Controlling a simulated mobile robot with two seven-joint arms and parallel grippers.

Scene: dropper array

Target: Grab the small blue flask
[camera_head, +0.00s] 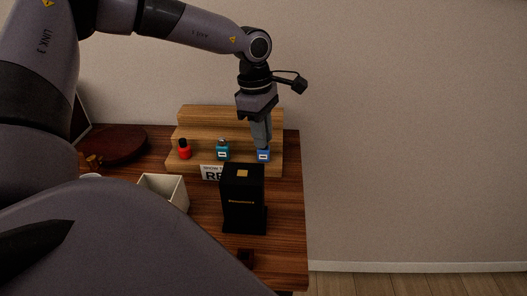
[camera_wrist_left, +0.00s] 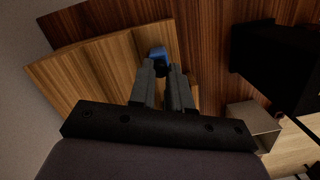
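The small blue flask (camera_head: 263,156), with a white label, stands upright at the right end of the wooden rack's lower step (camera_head: 208,168). My left gripper (camera_head: 262,146) points down right above it, and its fingers hide the flask's top in the head view. In the left wrist view the blue body (camera_wrist_left: 157,52) shows just beyond the fingertips (camera_wrist_left: 162,70), with the dark cap between them. A gap shows between the fingers; whether they press on the cap cannot be told. My right gripper is not in view.
A teal flask (camera_head: 223,151) and a red flask (camera_head: 184,149) stand to the left on the same step. A black box-like stand (camera_head: 243,200) is close in front of the rack. A pale open box (camera_head: 164,187) stands at left. The table's right edge is near.

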